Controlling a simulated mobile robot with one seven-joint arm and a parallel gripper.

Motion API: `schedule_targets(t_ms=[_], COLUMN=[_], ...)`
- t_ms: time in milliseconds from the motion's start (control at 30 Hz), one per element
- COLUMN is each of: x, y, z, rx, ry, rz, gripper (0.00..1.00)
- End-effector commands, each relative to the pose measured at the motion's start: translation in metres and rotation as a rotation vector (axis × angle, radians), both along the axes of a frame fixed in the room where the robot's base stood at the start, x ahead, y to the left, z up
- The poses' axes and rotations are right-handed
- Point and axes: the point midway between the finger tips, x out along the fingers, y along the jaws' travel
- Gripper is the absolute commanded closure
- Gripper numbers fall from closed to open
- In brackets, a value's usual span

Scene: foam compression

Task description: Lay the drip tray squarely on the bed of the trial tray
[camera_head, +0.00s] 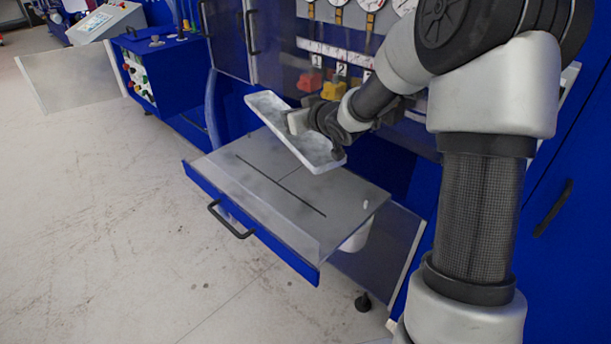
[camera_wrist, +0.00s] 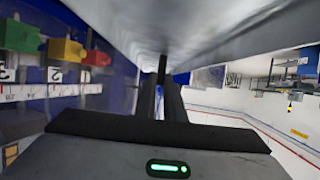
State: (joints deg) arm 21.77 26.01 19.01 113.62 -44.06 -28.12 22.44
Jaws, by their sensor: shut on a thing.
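The drip tray (camera_head: 268,105) is a long shallow grey-white tray. It is held tilted in the air above the trial tray, its near right end lower in the picture. My gripper (camera_head: 318,124) is shut on it; the fingertips are partly hidden by the tray and my wrist. In the wrist view the drip tray (camera_wrist: 215,40) fills the top as a blurred grey surface, with the dark fingers (camera_wrist: 165,95) reaching to it. The trial tray (camera_head: 225,170) is a pulled-out blue drawer with a flat grey bed and a dark slot along it. Its bed is bare below the drip tray.
Blue cabinet doors (camera_head: 225,35) and a panel with gauges, red and yellow blocks (camera_head: 333,88) stand behind. A small white piece (camera_head: 366,204) lies at the bed's right end. A clear panel (camera_head: 385,250) hangs at the right. The floor in front is free.

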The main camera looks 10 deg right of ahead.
Motion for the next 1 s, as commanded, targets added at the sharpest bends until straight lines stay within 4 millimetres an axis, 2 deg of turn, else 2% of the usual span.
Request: schedule_targets(t_ms=[33, 167, 367, 467, 700, 1000], x=[0.009, 0.024, 0.040, 0.042, 0.042, 0.042], y=[-0.001, -0.004, -0.026, -0.033, -0.035, -0.034], z=[-0.009, -0.025, -0.063, -0.073, -0.117, -0.143], rx=[-0.001, -0.001, 0.002, 0.004, 0.005, 0.004], ry=[-0.005, -0.004, -0.001, 0.000, 0.001, 0.000], rz=[0.036, 0.136, 0.253, 0.274, 0.279, 0.279], gripper=[1.00, 1.00, 1.00, 1.00, 1.00, 1.00])
